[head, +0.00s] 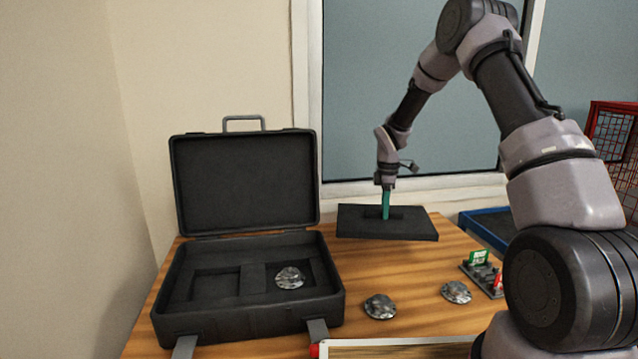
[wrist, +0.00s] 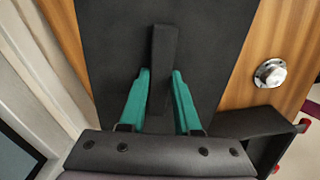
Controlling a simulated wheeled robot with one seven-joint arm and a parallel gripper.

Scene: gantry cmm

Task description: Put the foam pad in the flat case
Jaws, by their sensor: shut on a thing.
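The foam pad (head: 415,224) is a dark flat slab with a raised strip across its middle. It is at the back of the wooden table, right of the case; I cannot tell whether it touches the table. My gripper (head: 386,208), with teal fingers, is shut on the strip from above. In the wrist view, the fingers (wrist: 162,78) stand on either side of the strip and the pad (wrist: 205,40) spreads out beneath. The flat case (head: 250,320) is black and open, its lid upright at the back. Its inside has rectangular recesses, and a silver domed part (head: 290,277) sits at the right.
Two more silver domed parts (head: 379,306) (head: 456,292) lie on the table right of the case. A small dark rack with green and red items (head: 480,258) stands at the right. A blue tray (head: 486,224) and red mesh basket (head: 612,135) are beyond.

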